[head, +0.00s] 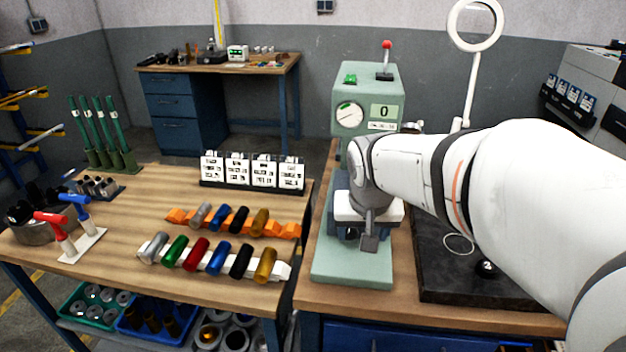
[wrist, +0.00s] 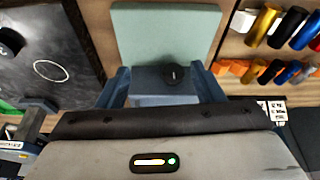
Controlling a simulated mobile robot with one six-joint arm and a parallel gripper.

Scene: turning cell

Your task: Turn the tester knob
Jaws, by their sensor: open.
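The tester (head: 362,100) is a pale green press-like machine with a round dial, a display reading 0 and a red-tipped lever on top. Its green base plate (wrist: 165,30) fills the upper middle of the wrist view. In the head view my gripper (head: 366,236) is in front of the tester and hides the knob.
A dark slab (head: 440,275) with a black ball lies right of the tester. On the left table, coloured cylinders (head: 205,258) lie in a white rack, with an orange rack behind. White cards (head: 252,172) stand at the back. A ring lamp (head: 475,25) rises behind my arm.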

